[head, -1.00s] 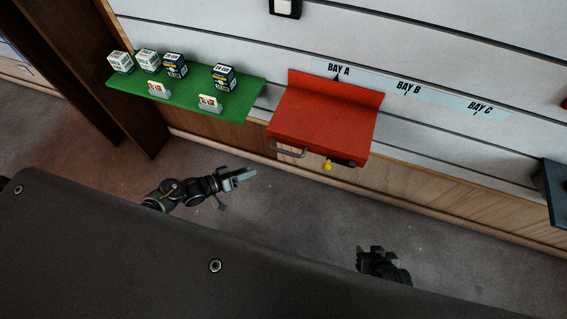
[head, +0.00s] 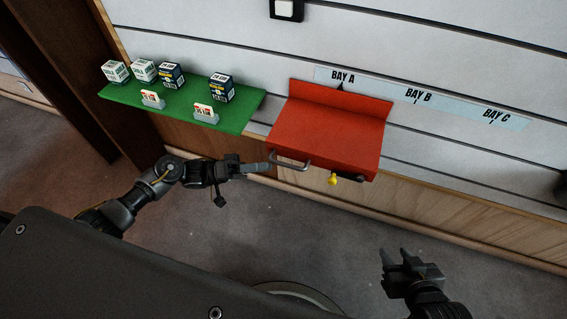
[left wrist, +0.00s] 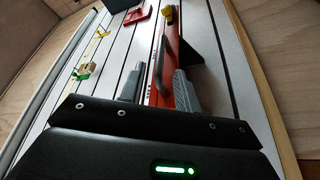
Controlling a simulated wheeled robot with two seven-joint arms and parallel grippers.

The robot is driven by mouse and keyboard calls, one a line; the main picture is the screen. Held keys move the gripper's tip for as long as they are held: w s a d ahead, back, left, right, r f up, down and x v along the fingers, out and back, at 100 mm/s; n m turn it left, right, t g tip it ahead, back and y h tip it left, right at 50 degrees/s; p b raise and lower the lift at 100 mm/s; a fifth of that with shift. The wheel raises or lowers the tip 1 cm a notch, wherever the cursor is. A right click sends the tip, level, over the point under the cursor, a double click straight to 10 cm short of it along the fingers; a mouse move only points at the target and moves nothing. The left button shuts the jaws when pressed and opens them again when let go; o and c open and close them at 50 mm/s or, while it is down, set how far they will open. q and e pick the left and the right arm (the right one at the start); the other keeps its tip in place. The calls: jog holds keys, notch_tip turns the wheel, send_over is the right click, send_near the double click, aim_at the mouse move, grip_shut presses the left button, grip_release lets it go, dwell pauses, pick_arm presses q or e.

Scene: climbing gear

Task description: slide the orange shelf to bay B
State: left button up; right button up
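The orange shelf (head: 330,130), red-orange in the pictures, hangs on the slatted wall, its pointer under the BAY A mark (head: 343,77). A grey bar handle (head: 291,165) is on its front left, and a yellow knob (head: 333,179) is right of the handle. The BAY B mark (head: 418,96) is to the right. My left gripper (head: 266,167) is just left of the handle. In the left wrist view its fingers (left wrist: 157,80) are apart, with the handle (left wrist: 159,62) showing between them; contact is unclear. My right gripper (head: 397,256) is open and empty, low and away from the wall.
The label strip continues to BAY C (head: 497,116). The wall right of the orange shelf looks clear until a dark object at the right picture edge.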

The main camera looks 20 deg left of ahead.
aim_at(283, 163)
pick_arm(q)
jog(key=x, duration=0.6)
jog(key=shift+w+d+r, duration=0.1)
jog(key=shift+w+d, duration=0.05)
jog(key=shift+d, duration=0.15)
grip_shut()
